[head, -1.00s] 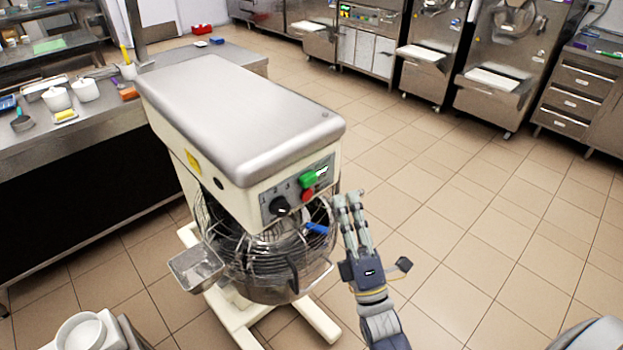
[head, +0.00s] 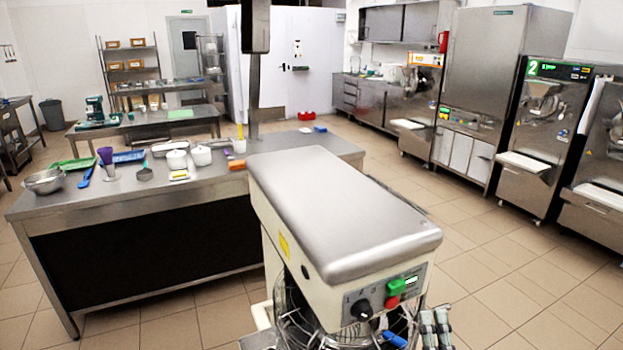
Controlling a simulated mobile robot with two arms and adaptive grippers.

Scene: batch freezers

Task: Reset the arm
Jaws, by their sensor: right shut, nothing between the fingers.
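My right gripper (head: 434,328) shows at the bottom edge of the head view, just right of the mixer's front. Its fingers are close together and hold nothing that I can see. The rest of the right arm is cut off by the frame. The large mixer (head: 340,205) stands close in front of me, with a steel top, a green and a red button and a black knob. The gripper is beside its wire bowl guard (head: 297,318); I cannot tell whether they touch. My left gripper is out of view.
A steel worktable (head: 120,205) with white pots, bowls and a blue spatula stands left of the mixer. Batch freezers (head: 540,140) and a tall steel cabinet (head: 483,75) line the right side. The tiled floor (head: 520,290) right of the mixer is clear.

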